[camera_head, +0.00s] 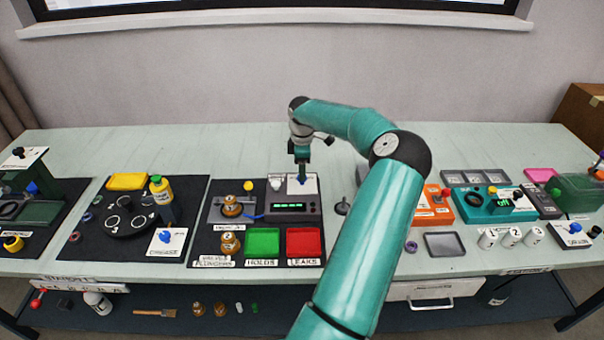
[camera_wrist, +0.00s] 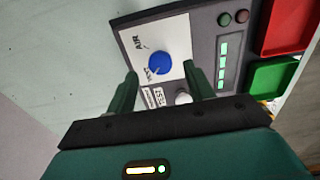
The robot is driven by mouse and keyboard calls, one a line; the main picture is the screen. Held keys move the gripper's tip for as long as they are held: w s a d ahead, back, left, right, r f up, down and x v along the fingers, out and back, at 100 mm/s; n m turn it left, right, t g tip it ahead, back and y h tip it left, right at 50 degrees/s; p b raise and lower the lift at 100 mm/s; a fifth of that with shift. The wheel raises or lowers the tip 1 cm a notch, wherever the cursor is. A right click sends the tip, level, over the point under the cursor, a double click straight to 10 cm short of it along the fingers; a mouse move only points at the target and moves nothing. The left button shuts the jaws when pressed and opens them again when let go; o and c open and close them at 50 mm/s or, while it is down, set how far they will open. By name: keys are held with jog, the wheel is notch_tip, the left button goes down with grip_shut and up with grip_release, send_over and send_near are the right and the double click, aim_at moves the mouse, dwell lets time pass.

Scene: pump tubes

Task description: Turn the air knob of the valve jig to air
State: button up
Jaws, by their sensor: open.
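A small pale mark on the knob appears to face the VAC label. My gripper (camera_wrist: 160,70) is open, with one green finger on each side of the knob. I cannot tell whether the fingers touch it. In the head view my gripper (camera_head: 302,176) points straight down over the plate and mostly hides the knob.
A green tray (camera_head: 262,242) and a red tray (camera_head: 304,242) lie in front of the jig. Brass plungers (camera_head: 231,207) stand to its left. A white knob (camera_wrist: 183,97) sits near one finger. The bench behind the jig is clear.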

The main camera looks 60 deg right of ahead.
jog(key=shift+f, duration=1.5)
jog(key=c, duration=1)
